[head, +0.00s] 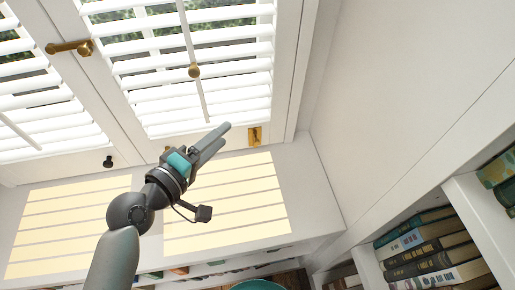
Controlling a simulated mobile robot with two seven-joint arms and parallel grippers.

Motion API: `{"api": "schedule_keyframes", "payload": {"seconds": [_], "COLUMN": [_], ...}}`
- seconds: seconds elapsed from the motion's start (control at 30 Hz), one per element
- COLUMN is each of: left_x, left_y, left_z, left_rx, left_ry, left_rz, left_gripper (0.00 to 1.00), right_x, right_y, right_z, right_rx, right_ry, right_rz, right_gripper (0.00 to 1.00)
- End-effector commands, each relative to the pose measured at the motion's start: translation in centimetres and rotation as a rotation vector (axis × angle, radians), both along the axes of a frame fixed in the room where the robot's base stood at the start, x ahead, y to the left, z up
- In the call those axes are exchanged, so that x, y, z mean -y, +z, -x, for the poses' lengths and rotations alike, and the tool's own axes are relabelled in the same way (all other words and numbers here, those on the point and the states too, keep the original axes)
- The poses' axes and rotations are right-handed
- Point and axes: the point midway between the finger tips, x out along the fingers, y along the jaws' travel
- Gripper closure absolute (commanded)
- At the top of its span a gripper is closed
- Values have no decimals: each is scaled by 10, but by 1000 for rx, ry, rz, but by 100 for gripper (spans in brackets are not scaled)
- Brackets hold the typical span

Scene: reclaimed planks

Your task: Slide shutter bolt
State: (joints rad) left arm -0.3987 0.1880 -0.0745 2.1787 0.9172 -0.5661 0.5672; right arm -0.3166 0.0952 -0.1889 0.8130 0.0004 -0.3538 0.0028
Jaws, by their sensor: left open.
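The window shutter (287,70) has white louvred panels. A brass bolt-like bar with a round end (69,47) lies across the upright between the panels, at the upper left. A small brass plate (255,136) with a dark mark sits on the bottom frame, right of my gripper. I cannot tell which fitting is the bolt's catch. My left gripper (224,136) is open and empty below the right panel, its fingertips pointing up and right, a little left of the brass plate. It appears to touch nothing. My right gripper is out of view.
A brass knob (194,70) sits on the right panel's tilt rod. A dark knob (107,162) is on the lower frame at left. A plain white wall (400,90) and shelves of books (433,250) stand at right. A teal rounded object (258,285) shows at the bottom edge.

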Motion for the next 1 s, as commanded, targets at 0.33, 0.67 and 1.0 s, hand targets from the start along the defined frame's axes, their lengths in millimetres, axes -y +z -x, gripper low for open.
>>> {"api": "schedule_keyframes", "payload": {"seconds": [0.33, 0.67, 1.0], "left_x": [0, 0, 6], "left_y": [-88, -141, -148], "left_z": [0, 0, -10], "left_rx": [-1, 0, 3], "left_ry": [0, 0, 1], "left_rz": [-1, 0, 4], "left_gripper": [49, 49, 49], "right_x": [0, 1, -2], "right_y": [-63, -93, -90], "right_z": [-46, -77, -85], "right_rx": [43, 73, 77], "right_ry": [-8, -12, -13], "right_rz": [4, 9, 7], "right_gripper": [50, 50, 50]}}
